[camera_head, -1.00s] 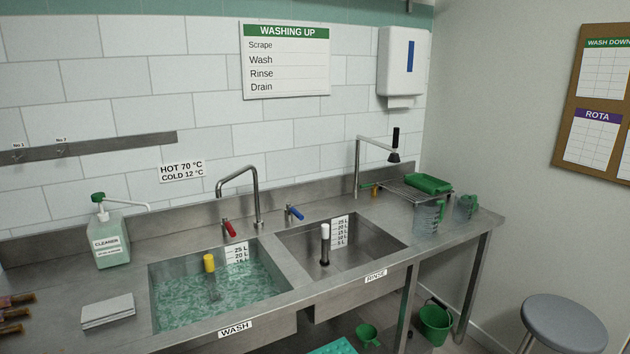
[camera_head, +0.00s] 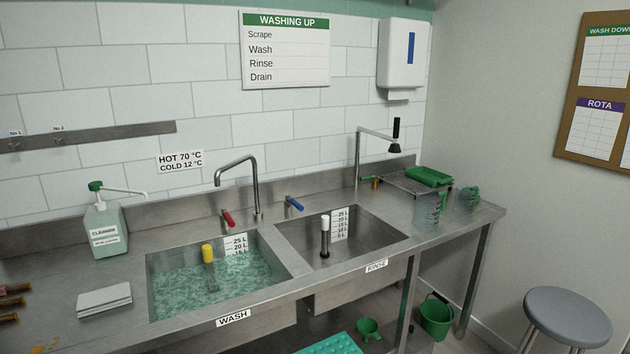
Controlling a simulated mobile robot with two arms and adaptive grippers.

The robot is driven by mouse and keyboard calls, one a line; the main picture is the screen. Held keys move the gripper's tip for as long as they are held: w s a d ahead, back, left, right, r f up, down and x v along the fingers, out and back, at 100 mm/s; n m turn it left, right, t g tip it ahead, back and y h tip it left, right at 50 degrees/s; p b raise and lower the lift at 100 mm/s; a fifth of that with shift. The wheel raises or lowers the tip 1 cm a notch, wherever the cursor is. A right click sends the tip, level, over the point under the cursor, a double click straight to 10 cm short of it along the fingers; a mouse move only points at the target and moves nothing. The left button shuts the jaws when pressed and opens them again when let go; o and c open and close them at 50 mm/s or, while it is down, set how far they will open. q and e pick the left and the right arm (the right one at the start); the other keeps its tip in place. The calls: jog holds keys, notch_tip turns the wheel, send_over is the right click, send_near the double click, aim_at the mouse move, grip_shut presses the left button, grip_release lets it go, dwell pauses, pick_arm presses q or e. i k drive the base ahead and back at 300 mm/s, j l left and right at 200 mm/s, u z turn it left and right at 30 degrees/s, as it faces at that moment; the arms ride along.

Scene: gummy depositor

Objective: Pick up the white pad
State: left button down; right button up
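A flat white-grey pad (camera_head: 104,299), which looks like a small stack of thin sheets, lies on the steel counter left of the wash sink (camera_head: 222,283). It is the only thing that fits the white pad. Its top is bare and nothing touches it. Neither of my grippers is in view.
A cleaner pump bottle (camera_head: 105,233) stands behind the pad. Brown-handled tools (camera_head: 10,302) lie at the left edge near an orange smear (camera_head: 45,340). Measuring jugs (camera_head: 428,208) stand at the right end.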

aim_at(89, 304)
jog(key=u, duration=1.25)
